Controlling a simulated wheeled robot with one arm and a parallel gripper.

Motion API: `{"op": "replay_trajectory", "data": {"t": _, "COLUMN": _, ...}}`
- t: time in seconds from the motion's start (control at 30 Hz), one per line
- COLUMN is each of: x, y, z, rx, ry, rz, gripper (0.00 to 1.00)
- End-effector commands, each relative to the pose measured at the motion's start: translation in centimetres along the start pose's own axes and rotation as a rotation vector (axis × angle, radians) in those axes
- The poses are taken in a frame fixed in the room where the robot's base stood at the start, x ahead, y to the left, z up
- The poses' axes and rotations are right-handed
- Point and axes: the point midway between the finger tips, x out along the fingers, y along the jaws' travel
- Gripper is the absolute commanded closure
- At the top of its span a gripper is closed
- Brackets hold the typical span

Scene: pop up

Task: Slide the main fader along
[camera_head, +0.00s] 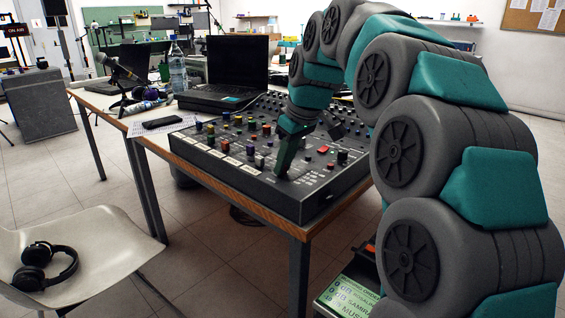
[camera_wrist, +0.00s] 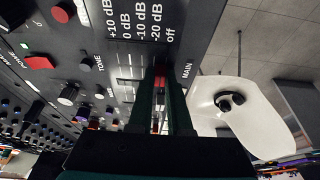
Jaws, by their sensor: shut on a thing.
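The mixing desk (camera_head: 240,182) lies on the table, its top covered with knobs and faders. My gripper (camera_head: 284,170) reaches down to its front part. In the wrist view, my gripper's green fingers (camera_wrist: 163,112) are closed together over the main fader (camera_wrist: 160,82), beside the printed word MAIN. The fader's cap is mostly hidden between the fingers. A printed scale (camera_wrist: 140,22) runs from +10 dB to off next to its track. The fader's exact position along the scale is hard to tell.
A red button (camera_wrist: 40,62) and several knobs stand near the fader. A laptop (camera_head: 237,65), water bottle (camera_head: 178,72) and microphone (camera_head: 122,70) stand behind the desk. A white chair (camera_head: 110,235) holding headphones (camera_head: 42,268) is at the front left.

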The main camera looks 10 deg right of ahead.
Motion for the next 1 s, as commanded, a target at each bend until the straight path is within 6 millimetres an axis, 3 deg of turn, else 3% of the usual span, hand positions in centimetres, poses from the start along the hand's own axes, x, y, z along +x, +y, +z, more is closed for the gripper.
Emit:
{"op": "replay_trajectory", "data": {"t": 0.63, "x": -0.1, "y": 3.9, "z": 0.0, "rx": 0.001, "ry": 0.001, "rz": 0.001, "gripper": 1.00}}
{"op": "replay_trajectory", "data": {"t": 0.67, "x": -0.1, "y": 3.9, "z": 0.0, "rx": 0.001, "ry": 0.001, "rz": 0.001, "gripper": 0.82}}
{"op": "replay_trajectory", "data": {"t": 0.9, "x": -0.1, "y": 3.8, "z": 0.0, "rx": 0.001, "ry": 0.001, "rz": 0.001, "gripper": 0.55}}
{"op": "replay_trajectory", "data": {"t": 1.0, "x": 0.0, "y": 3.8, "z": 0.0, "rx": 0.001, "ry": 0.001, "rz": 0.001, "gripper": 0.48}}
